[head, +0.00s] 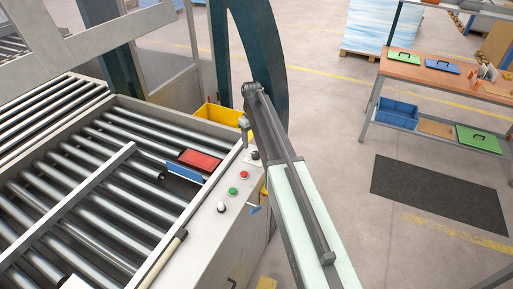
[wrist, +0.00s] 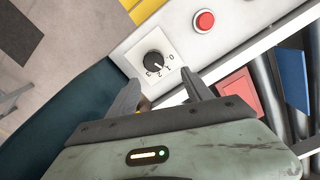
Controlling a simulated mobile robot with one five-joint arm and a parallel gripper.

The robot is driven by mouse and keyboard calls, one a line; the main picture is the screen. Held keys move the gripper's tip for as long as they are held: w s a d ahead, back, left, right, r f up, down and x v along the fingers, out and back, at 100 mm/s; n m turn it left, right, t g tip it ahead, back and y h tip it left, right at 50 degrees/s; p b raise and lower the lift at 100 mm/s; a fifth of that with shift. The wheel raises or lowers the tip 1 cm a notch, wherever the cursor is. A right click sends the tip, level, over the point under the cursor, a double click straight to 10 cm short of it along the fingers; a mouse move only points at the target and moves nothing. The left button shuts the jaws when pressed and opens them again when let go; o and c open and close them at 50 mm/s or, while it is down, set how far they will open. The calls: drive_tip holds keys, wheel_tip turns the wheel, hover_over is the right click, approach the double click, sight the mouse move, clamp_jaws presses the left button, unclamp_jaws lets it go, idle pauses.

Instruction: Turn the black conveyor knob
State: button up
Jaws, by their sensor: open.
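The black conveyor knob (wrist: 153,62) sits on a white square dial plate (wrist: 172,45) with printed digits, in the upper middle of the wrist view. In the head view the knob (head: 254,155) is a small dark spot on the panel, close beside my arm. My gripper (wrist: 162,88) is open in the wrist view, its two grey fingers pointing toward the knob. The knob lies just beyond the fingertips, between their directions and nearer the left one. Nothing is between the fingers at the tips. I cannot tell how high the fingertips are above the panel.
A red button (wrist: 204,21) is on the panel near the dial. A green button (head: 232,190) and a white one (head: 221,207) are farther along it. Rollers (head: 90,190) fill the conveyor at left. A yellow bin (head: 217,114) stands behind the panel.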

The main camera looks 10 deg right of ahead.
sight(255, 152)
drive_tip(key=shift+s+d+f, duration=0.1)
drive_tip(key=shift+s+d, duration=0.1)
drive_tip(key=shift+d, duration=0.05)
drive_tip(key=f+b, duration=0.7)
drive_tip(key=b, duration=0.1)
drive_tip(key=shift+w+d+f, duration=0.2)
drive_tip(key=shift+d+f, duration=0.2)
drive_tip(key=shift+r, duration=0.15)
drive_tip(key=shift+c, duration=0.3)
clamp_jaws()
